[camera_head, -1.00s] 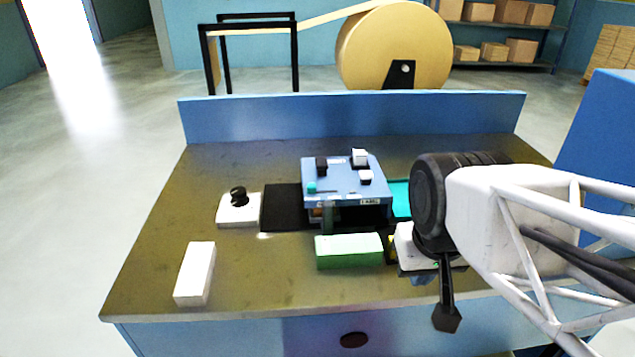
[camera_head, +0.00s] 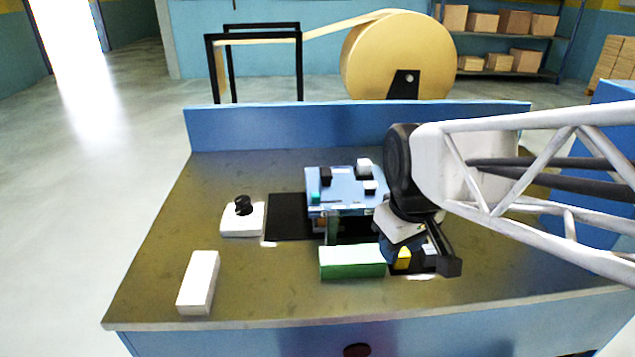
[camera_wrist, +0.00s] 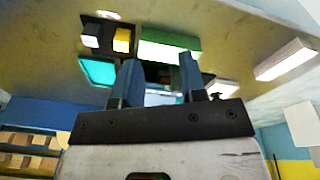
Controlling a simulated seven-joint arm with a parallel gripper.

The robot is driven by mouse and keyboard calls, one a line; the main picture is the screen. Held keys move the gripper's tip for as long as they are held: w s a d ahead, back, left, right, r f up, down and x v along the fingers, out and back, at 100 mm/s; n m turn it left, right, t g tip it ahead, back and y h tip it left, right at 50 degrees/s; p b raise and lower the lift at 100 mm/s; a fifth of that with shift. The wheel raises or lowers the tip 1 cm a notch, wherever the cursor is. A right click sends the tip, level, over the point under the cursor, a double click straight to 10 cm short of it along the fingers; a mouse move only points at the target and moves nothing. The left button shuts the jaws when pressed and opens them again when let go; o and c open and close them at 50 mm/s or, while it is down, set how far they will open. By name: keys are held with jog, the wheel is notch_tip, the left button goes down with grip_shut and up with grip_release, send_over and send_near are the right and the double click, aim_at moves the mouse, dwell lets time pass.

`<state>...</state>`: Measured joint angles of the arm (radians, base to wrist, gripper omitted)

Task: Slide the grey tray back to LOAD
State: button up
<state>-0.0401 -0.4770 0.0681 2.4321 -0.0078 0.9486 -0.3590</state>
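I cannot make out the grey tray in either view; the machine or my gripper may hide it. A blue machine (camera_head: 345,198) stands over a dark track, with a black pad (camera_head: 287,217) on its left. A teal pad shows in the wrist view (camera_wrist: 98,70), on the machine's other side. My gripper (camera_head: 420,255) is at the machine's front right, in front of part of it. In the wrist view my two blue fingers (camera_wrist: 158,72) are apart, and I see nothing clearly held between them.
A green block (camera_head: 352,262) lies in front of the machine, with a yellow block (camera_head: 403,259) beside it. A white box with a black knob (camera_head: 242,219) and a white bar (camera_head: 198,283) are at left. A blue back wall (camera_head: 350,126) edges the table.

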jog(key=w+a+n+g, duration=0.1)
jog(key=w+a+n, duration=0.15)
jog(key=w, duration=0.25)
jog(key=w+a+n, duration=0.1)
jog(key=w+n, duration=0.3)
jog(key=w, duration=0.1)
jog(key=n+g, duration=0.1)
jog(key=n, duration=0.6)
send_over(332, 223)
jog(key=w, duration=0.1)
notch_tip(332, 223, down, 4)
jog(key=shift+w+d+f, duration=0.1)
jog(key=shift+w+f, duration=0.05)
jog(key=shift+f, duration=0.05)
jog(key=shift+f, duration=3.9)
grip_shut()
